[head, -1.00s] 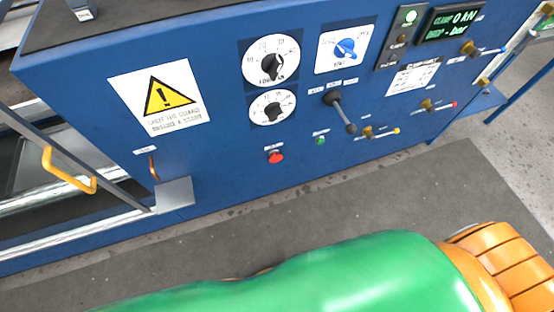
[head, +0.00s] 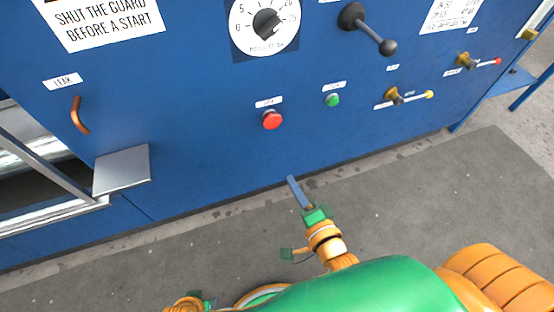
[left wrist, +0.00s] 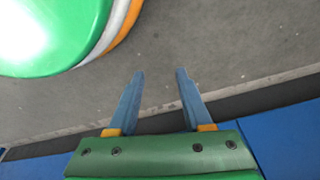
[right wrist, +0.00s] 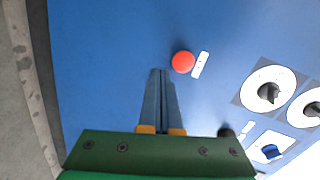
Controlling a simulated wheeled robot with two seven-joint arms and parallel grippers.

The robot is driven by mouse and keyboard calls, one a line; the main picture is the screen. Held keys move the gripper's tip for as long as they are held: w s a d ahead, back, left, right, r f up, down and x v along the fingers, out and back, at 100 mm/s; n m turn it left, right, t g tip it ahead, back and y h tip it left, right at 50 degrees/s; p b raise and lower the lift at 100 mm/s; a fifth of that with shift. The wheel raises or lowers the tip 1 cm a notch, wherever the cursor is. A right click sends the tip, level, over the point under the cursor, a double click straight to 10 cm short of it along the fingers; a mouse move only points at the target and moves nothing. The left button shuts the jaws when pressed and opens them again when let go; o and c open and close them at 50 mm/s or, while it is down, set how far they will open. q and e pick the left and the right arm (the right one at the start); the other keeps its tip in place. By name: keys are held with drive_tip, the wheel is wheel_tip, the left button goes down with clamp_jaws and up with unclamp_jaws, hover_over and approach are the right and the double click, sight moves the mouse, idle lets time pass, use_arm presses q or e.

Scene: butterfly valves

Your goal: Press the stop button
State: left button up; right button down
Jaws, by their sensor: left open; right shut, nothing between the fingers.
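The red stop button (head: 272,120) sits on the blue panel under a small white label, left of a green button (head: 333,100). The right wrist view shows the red button (right wrist: 183,61) just beyond my fingertips and a little to their right. My right gripper (head: 291,180) is shut and empty, below the red button and apart from it. Its closed fingers (right wrist: 162,72) also show in the right wrist view. My left gripper (left wrist: 158,72) is open and empty over the grey floor; only part of its arm may show in the head view.
The blue panel carries a dial (head: 265,22), a black lever (head: 370,30) and small valves (head: 395,96) with coloured handles. A grey metal box (head: 122,170) juts out at the left, below a copper hook (head: 79,115). The grey floor mat (head: 400,200) in front is clear.

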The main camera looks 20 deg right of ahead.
wheel_tip(320, 180, up, 3)
drive_tip(key=d+m+t+b, duration=0.1)
drive_tip(key=m+t+b, duration=0.1)
drive_tip(key=m, duration=0.1)
drive_tip(key=b, duration=0.1)
approach(273, 123)
drive_tip(key=w, duration=0.2)
drive_tip(key=w+b, duration=0.2)
drive_tip(key=w, duration=0.1)
drive_tip(key=shift+w+a+f, duration=0.3)
drive_tip(key=shift+a, duration=0.1)
use_arm(q)
drive_tip(key=w+r, duration=0.4)
drive_tip(key=r, duration=0.1)
drive_tip(key=shift+d+r+t, duration=0.25)
drive_tip(key=shift+d+t, duration=0.15)
use_arm(e)
drive_tip(key=shift+w+r+h, duration=0.15)
drive_tip(key=shift+w+h, duration=0.25)
drive_tip(key=shift+w, duration=0.15)
